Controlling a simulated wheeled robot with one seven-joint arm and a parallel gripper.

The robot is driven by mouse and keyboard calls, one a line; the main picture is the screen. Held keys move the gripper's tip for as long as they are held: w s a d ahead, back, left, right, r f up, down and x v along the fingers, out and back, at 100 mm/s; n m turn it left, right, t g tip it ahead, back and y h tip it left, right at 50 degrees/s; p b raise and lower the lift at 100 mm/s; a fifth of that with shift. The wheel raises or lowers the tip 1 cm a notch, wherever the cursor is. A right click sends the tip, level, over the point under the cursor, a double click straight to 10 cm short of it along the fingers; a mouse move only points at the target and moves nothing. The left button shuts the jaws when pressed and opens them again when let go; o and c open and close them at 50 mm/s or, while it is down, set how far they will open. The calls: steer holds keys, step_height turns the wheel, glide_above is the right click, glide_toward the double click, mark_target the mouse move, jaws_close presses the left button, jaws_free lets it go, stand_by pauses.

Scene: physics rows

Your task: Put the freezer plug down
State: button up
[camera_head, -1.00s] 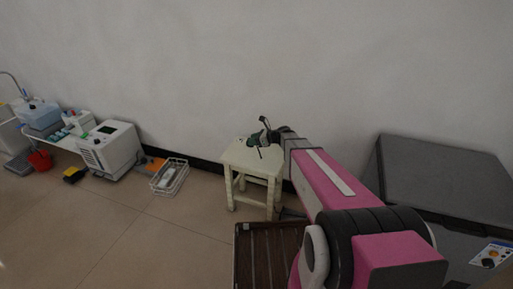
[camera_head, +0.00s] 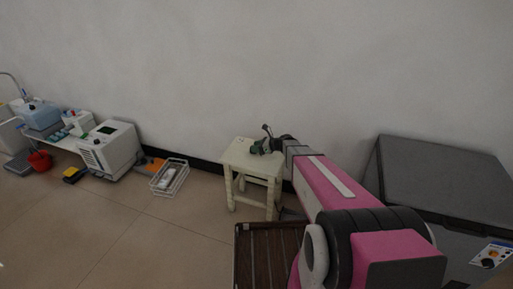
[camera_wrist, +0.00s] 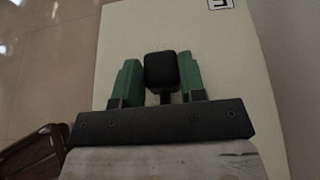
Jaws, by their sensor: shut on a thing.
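My gripper (camera_head: 262,147) is over the top of a pale cream stool (camera_head: 240,157). In the wrist view its two green fingers (camera_wrist: 160,84) stand on either side of a black block-shaped plug (camera_wrist: 161,70), and it is shut on that plug. The stool top (camera_wrist: 233,75) lies below the plug in the wrist view. I cannot tell whether the plug touches it. In the head view the plug is too small and dark to make out clearly.
A grey chest freezer (camera_head: 445,180) stands at the right. A brown slatted crate (camera_head: 268,250) is in front of the stool. A white wire basket (camera_head: 170,177) and a white machine (camera_head: 110,148) stand to the left. Open tiled floor lies at the front left.

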steer(key=shift+f, duration=0.35)
steer(key=o, duration=1)
steer(key=shift+r, duration=0.55)
steer(key=v, duration=1.2)
steer(key=s+d+r+n+g+h, duration=0.1)
steer(key=s+n+g+h, duration=0.1)
steer(key=s+n+h, duration=0.4)
steer(key=s+d+r+n+g+h, duration=0.1)
steer(key=s+n+h, duration=0.5)
steer(key=s+n, duration=1)
steer(key=shift+s+d+g, duration=0.8)
steer(key=shift+s+g, duration=0.2)
steer(key=shift+s, duration=0.3)
